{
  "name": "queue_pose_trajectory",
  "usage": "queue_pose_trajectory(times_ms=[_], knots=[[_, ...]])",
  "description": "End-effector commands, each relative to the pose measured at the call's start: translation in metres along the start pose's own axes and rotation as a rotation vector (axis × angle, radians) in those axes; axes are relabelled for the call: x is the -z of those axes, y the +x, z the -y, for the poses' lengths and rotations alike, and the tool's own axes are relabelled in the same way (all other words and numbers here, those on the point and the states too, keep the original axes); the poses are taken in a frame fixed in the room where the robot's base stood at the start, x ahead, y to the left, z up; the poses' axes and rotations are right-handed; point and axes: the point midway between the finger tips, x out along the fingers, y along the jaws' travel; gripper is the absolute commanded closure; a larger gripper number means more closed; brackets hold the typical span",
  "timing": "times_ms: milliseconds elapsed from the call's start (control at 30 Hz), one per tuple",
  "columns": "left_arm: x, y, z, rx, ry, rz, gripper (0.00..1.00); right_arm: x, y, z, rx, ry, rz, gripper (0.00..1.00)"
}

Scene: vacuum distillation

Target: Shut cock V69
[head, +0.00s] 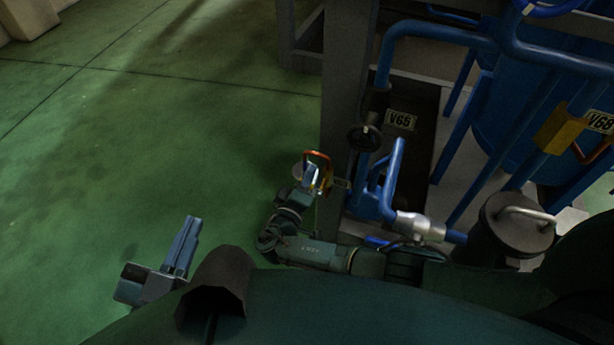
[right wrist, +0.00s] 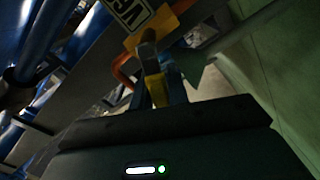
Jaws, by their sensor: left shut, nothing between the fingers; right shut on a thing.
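Cock V69's orange-red looped handle (head: 318,156) shows in the head view at the end of my right arm, beside the grey post. In the right wrist view, the orange handle (right wrist: 122,72) curves left of the fingers. A yellow plate (right wrist: 168,26) with a partly cut-off, upside-down tag (right wrist: 130,12) lies just beyond. My right gripper (right wrist: 155,72) is shut on a yellow part of the handle, visible between its fingers. It also shows in the head view (head: 312,178), small and dark. My left gripper (head: 186,240) is shut and empty, over the green floor, well left of the cock.
A grey post (head: 345,80) stands behind the handle. Blue pipes, a black handwheel (head: 364,138) and tag V65 (head: 400,120) are right of it. Tag V68 (head: 600,122) is far right, above a dark lidded vessel (head: 515,235). The green floor on the left is clear.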

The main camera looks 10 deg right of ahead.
Motion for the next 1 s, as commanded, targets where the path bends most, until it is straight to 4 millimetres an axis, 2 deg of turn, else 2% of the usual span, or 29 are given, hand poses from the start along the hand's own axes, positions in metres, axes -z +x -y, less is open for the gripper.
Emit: queue_pose_trajectory(times_ms=[133,167,400,1000], knots=[[0.0001,0.0000,-0.0001,0.000,0.000,0.001,1.00,0.0010,0.0023,-0.0017,-0.004,0.002,-0.001,1.00],[0.0000,0.0000,-0.0001,0.000,0.000,0.001,1.00,0.0010,0.0023,-0.0017,-0.004,0.002,-0.001,0.82],[0.0001,0.0000,-0.0001,0.000,0.000,0.000,1.00,0.0005,0.0013,-0.0007,-0.001,0.002,0.000,0.62],[-0.0028,-0.0004,-0.0006,0.000,0.001,-0.001,1.00,-0.0016,0.0021,0.0040,0.010,0.001,0.001,0.62]])
